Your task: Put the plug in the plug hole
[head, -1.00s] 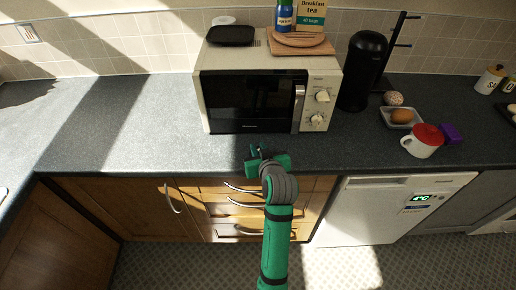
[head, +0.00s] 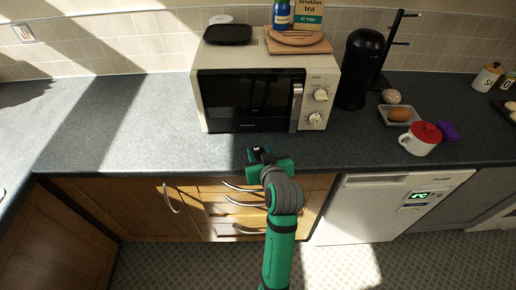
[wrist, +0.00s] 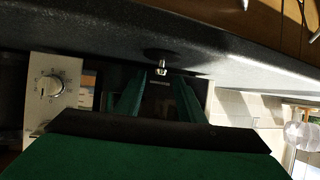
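In the wrist view, the plug (wrist: 161,57) shows as a dark disc with a short bright metal stem, against the dark worktop (wrist: 235,62). My gripper (wrist: 157,88) is open, with its green fingers apart on either side of the line to the stem. The plug is just beyond or between the fingertips; I cannot tell whether they touch it. In the head view, my gripper (head: 258,153) is at the worktop's front edge before the microwave, and I cannot make out the plug clearly there. No plug hole shows in either view.
The microwave (head: 265,100) stands right behind my gripper. A black bin-like canister (head: 362,70), an egg dish (head: 399,115) and a red-topped mug (head: 420,138) stand to the right. The worktop (head: 120,120) to the left is clear. Drawer handles (head: 245,205) jut out below.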

